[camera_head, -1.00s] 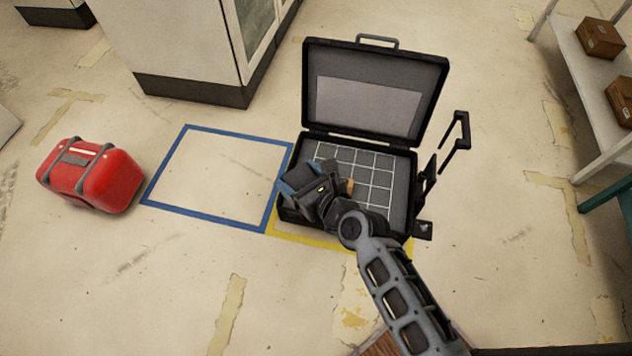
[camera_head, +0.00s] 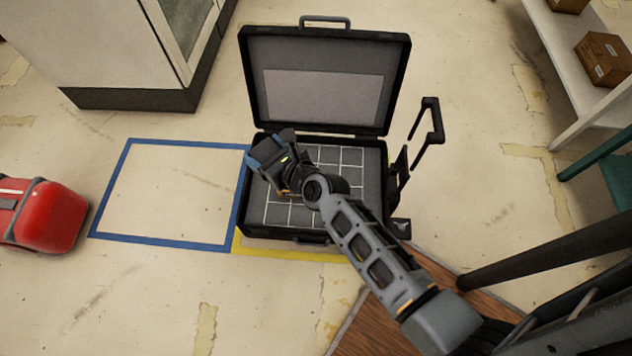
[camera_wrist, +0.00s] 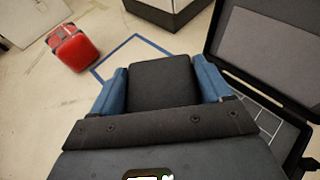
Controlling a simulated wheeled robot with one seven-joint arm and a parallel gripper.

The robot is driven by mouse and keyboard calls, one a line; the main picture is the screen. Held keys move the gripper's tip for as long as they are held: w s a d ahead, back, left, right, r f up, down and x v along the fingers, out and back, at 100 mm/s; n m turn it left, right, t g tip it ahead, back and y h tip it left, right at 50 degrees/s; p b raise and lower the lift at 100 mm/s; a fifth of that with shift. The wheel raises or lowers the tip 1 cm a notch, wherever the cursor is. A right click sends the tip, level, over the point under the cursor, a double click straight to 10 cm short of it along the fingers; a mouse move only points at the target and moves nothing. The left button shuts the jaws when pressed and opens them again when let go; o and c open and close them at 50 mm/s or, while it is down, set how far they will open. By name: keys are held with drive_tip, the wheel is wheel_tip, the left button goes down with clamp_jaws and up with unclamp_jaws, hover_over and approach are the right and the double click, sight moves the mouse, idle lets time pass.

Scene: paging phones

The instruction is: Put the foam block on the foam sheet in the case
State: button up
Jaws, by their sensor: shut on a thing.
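The black case (camera_head: 377,152) lies open on the floor with its lid (camera_head: 325,50) up at the back. The grey foam sheet (camera_head: 348,158), marked with a white grid, lies inside it. My gripper (camera_head: 264,158) is over the left part of the case, its blue fingers showing. In the wrist view my gripper (camera_wrist: 162,82) is shut on a dark foam block (camera_wrist: 162,80), held between the blue fingers. In the head view the gripper and arm hide part of the sheet, and I cannot tell how high the block is above it.
A blue taped square (camera_head: 165,243) on the floor left of the case is empty. A red bag (camera_head: 48,217) lies farther left. A cabinet (camera_head: 110,45) stands behind. The case's pull handle (camera_head: 430,120) sticks up at its right. A shelf with boxes (camera_head: 605,58) stands at the right.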

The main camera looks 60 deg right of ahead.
drive_tip(key=s+d+f+m+g+h+b, duration=0.2)
drive_tip(key=d+f+b, duration=0.6)
drive_tip(key=f, duration=0.6)
drive_tip(key=s+d+f+m+g+h+b, duration=0.2)
drive_tip(key=s+d+f+m+h+b, duration=0.2)
drive_tip(key=s+d+f+b, duration=0.3)
drive_tip(key=s+d+f+m+g+h+b, duration=0.2)
drive_tip(key=s+d+f+b, duration=0.3)
drive_tip(key=f, duration=1.6)
drive_tip(key=shift+d+f+m+g+h+b, duration=0.2)
drive_tip(key=shift+d+m+b, duration=0.25)
drive_tip(key=shift+d+b, duration=1)
drive_tip(key=shift+d+r+m+g+h+b, duration=0.1)
drive_tip(key=shift+d+m+h+b, duration=0.3)
drive_tip(key=shift+b, duration=2.05)
drive_tip(key=shift+f+b, duration=1.15)
drive_tip(key=shift+f, duration=0.9)
drive_tip(key=shift+f, duration=0.1)
drive_tip(key=shift+f, duration=0.15)
drive_tip(key=o, duration=1)
drive_tip(key=shift+c, duration=0.2)
